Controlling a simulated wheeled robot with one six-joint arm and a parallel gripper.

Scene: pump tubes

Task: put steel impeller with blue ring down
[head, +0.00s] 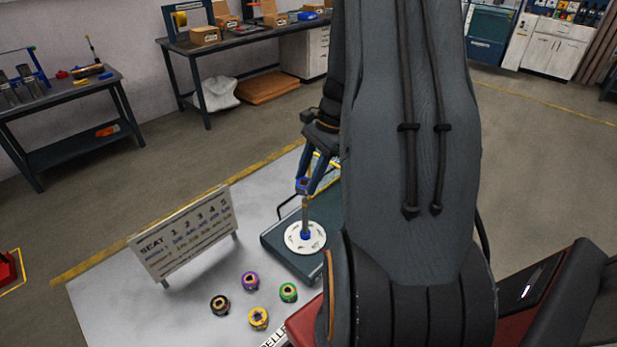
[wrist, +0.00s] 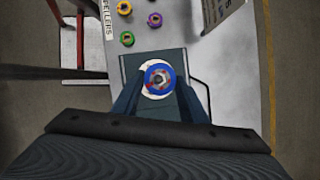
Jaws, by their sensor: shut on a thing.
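The steel impeller with blue ring (head: 302,186) is between the fingers of my gripper (head: 308,183), which is shut on it. In the wrist view, the blue-ringed impeller (wrist: 151,70) lies between the two fingertips (wrist: 160,84) and covers much of the white plate. Whether the shaft has entered the bore is hard to tell. The plate sits on a dark green base (head: 280,256).
Impellers with purple (head: 250,281), green (head: 288,292), yellow (head: 258,318) and dark orange (head: 220,305) rings stand on the pale table (head: 110,310). A sign headed SEAT (head: 185,237) stands left of the base. A thin dark handle rises at the base's back edge.

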